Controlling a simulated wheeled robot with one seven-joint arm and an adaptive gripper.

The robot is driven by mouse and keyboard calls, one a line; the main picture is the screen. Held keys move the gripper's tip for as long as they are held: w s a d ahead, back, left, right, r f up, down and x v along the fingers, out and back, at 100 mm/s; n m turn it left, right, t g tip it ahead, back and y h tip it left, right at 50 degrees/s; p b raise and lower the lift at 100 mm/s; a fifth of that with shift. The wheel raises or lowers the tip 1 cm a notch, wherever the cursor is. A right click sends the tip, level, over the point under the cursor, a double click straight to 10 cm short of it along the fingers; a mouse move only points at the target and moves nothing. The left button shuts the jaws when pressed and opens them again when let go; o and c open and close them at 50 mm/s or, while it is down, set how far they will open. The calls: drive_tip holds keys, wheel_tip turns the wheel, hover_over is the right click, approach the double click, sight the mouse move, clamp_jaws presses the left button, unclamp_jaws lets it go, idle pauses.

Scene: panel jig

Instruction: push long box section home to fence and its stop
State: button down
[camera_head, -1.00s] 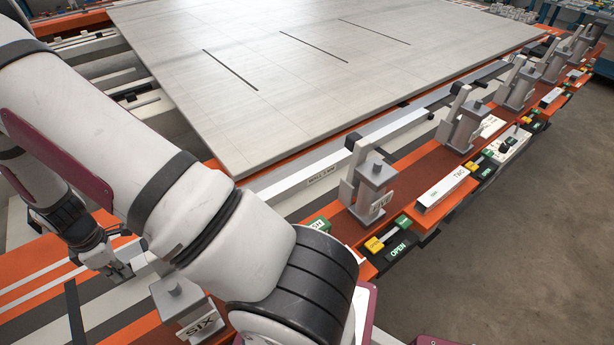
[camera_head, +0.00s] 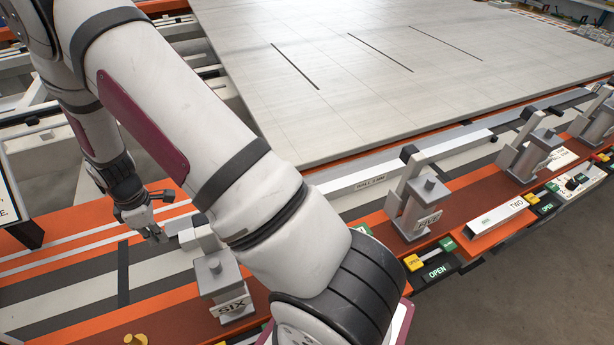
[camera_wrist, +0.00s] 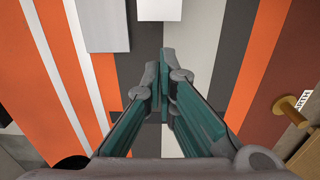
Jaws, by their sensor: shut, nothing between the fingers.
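The long box section (camera_head: 375,182) is a pale, labelled bar lying along the near edge of the big grey panel (camera_head: 400,70). Its left part is hidden behind my arm in the head view. My gripper (camera_head: 158,236) is low over the striped bed, left of the clamp marked SIX (camera_head: 220,285). In the wrist view my gripper (camera_wrist: 164,65) is shut and empty, its fingertips together. Two pale block ends, a wider one (camera_wrist: 107,25) and a narrower one (camera_wrist: 158,10), lie ahead of the fingertips. I cannot tell which is the section, nor whether either touches. The fence and stop are not clearly distinguishable.
Upright clamps, including one marked FIVE (camera_head: 420,210), line the brown near rail. A brass peg (camera_head: 135,339) stands at the lower left; it also shows in the wrist view (camera_wrist: 290,110). A dark-framed sign (camera_head: 15,205) is at the left edge. The striped bed beside my gripper is clear.

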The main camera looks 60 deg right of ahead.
drive_tip(key=shift+r+p, duration=0.65)
drive_tip(key=shift+r, duration=1.7)
drive_tip(key=s+a+r+m+t, duration=0.15)
drive_tip(key=s+r, duration=0.25)
drive_tip(key=r, duration=0.8)
drive_tip(key=s+r+m+t, duration=0.1)
drive_tip(key=s+r+m, duration=0.25)
drive_tip(key=r, duration=0.75)
drive_tip(key=s+r+m+t, duration=0.1)
drive_tip(key=s+r+m, duration=0.2)
drive_tip(key=s, duration=0.7)
drive_tip(key=s+r+m+t, duration=0.2)
drive_tip(key=s+r, duration=0.5)
drive_tip(key=s, duration=0.2)
drive_tip(key=shift+s+a+r+m, duration=0.15)
drive_tip(key=shift+s+a+m, duration=0.15)
drive_tip(key=shift+s+m, duration=0.1)
drive_tip(key=shift+w+d, duration=0.1)
